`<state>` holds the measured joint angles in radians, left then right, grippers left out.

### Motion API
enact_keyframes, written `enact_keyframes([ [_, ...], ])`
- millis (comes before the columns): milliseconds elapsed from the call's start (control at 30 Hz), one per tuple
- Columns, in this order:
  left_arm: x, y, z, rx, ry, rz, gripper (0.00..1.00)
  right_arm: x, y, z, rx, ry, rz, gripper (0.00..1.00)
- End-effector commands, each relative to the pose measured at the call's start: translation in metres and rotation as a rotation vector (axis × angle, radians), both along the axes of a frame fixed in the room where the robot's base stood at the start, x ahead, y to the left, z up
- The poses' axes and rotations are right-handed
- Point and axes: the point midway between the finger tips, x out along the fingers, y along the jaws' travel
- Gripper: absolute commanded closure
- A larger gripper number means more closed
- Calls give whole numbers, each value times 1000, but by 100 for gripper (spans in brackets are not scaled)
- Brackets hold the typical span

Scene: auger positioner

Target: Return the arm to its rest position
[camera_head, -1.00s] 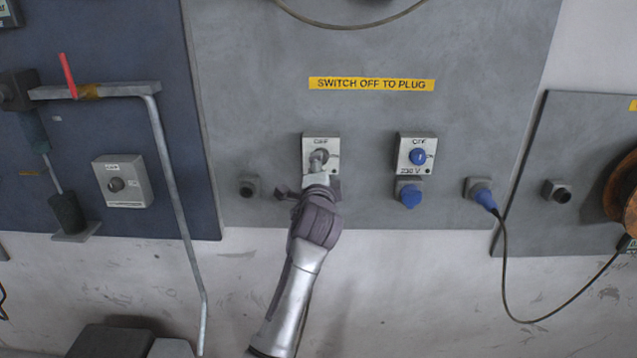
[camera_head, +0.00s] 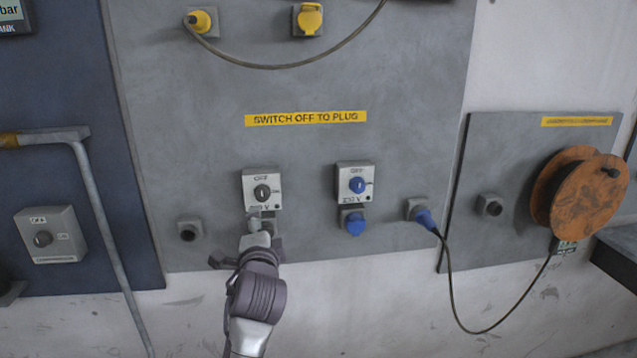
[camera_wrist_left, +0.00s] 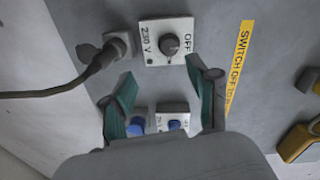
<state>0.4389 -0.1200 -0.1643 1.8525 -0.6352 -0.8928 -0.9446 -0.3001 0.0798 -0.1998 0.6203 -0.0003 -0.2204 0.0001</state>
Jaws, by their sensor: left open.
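My left gripper (camera_head: 260,228) comes up from the bottom in the head view, in front of the socket under the left grey-knob switch (camera_head: 262,190). In the left wrist view its two teal fingers (camera_wrist_left: 162,98) are apart with nothing between them. That view shows the switch (camera_wrist_left: 168,42), marked OFF and 230 V, just beyond the fingertips. A grey plug with a dark cable (camera_wrist_left: 101,62) sits at the socket (camera_wrist_left: 120,42) beside it; in the head view my gripper mostly hides this socket. My right gripper is not in view.
The grey panel (camera_head: 330,100) also holds a blue-knob switch (camera_head: 357,183), a blue socket (camera_head: 353,222) and a blue plug with cable (camera_head: 426,219). A pipe (camera_head: 105,230) runs down at the left. An orange reel (camera_head: 580,195) is at the right.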

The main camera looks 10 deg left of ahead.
Motion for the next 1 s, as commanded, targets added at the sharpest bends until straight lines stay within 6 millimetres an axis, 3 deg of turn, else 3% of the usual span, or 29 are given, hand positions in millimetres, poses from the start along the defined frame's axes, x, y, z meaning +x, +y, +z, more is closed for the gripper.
enact_keyframes([
  [167,-45,16,-87,-224,148,29,40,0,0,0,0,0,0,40],
  [300,-114,24,-169,-486,318,94,40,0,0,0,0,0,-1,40],
  [400,-172,25,-217,-661,445,164,40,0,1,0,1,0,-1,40],
  [500,-224,24,-248,-796,549,235,40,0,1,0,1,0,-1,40],
  [700,-301,19,-279,-963,700,356,40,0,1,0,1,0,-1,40],
  [1000,-391,10,-295,-1113,873,518,40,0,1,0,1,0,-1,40],
])
